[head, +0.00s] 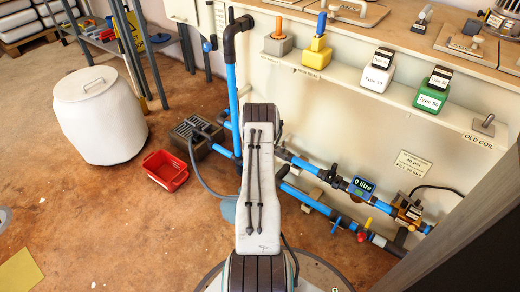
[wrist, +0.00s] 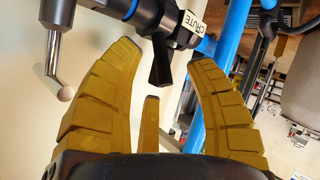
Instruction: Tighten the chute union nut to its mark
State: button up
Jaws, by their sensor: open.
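I cannot tell for certain which part is the union nut, and no mark can be made out. My gripper (wrist: 162,49) is open, its yellow fingers on either side of the black part, tips just below the fitting. Contact cannot be told. In the head view my arm hides the gripper and this fitting.
Blue pipework with a "0 litre" meter (head: 361,187) runs along the cream bench front. A black elbow (head: 237,32) tops a blue upright pipe. A red crate (head: 165,170) and a white drum (head: 98,115) stand left on the floor. A metal hook-like rod (wrist: 55,62) shows beside my left finger.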

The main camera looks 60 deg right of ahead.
jog(key=v, duration=0.9)
dwell(0.7)
